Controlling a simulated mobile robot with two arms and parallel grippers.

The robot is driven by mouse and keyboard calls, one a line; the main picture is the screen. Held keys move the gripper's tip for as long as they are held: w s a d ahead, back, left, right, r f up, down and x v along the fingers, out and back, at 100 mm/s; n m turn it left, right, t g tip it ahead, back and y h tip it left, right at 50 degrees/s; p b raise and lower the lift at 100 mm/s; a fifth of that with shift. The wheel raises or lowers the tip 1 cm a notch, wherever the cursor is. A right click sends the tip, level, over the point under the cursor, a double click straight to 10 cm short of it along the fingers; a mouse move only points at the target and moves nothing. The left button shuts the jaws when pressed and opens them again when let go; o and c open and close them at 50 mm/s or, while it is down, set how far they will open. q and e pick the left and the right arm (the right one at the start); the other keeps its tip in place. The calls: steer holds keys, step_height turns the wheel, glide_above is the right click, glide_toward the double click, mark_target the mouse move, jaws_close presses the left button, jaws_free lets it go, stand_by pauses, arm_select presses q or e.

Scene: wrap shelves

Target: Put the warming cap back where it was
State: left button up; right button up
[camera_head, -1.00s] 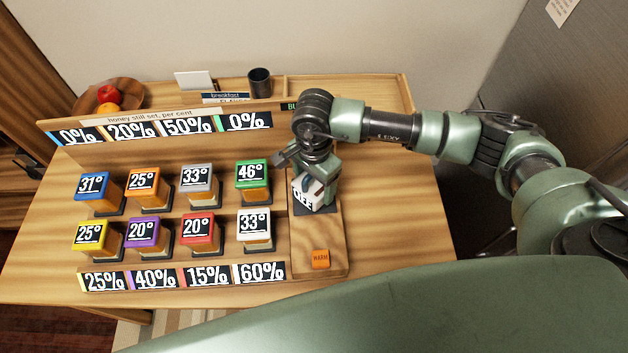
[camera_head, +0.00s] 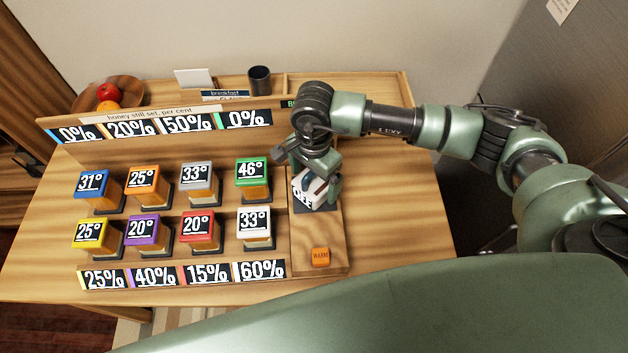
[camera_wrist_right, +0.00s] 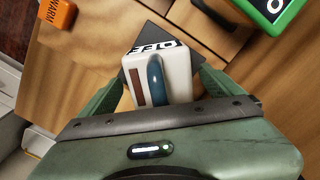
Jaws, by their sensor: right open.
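The warming cap (camera_head: 302,197) is a white block with a dark "OFF" label and a blue-grey handle. It sits upright on a dark square pad (camera_head: 328,207) on the wooden strip at the right of the shelves. In the right wrist view the cap (camera_wrist_right: 178,66) shows between the fingers, with its handle (camera_wrist_right: 157,80) in the middle. My right gripper (camera_head: 318,184) is over the cap, open, one finger on each side of it. In the right wrist view the gripper (camera_wrist_right: 158,88) has a visible gap on the left side. My left gripper is not in view.
Several jars with coloured lids, such as the green one (camera_head: 252,180) and white one (camera_head: 255,228), stand left of the strip. An orange WARM block (camera_head: 320,257) lies at the strip's front. A dark cup (camera_head: 259,80) and fruit bowl (camera_head: 110,95) stand behind. Table right of the strip is clear.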

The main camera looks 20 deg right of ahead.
step_height(320, 180, up, 10)
steer(key=b, duration=0.2)
steer(key=shift+f+b, duration=0.15)
steer(key=shift+b, duration=0.2)
steer(key=shift+r, duration=0.55)
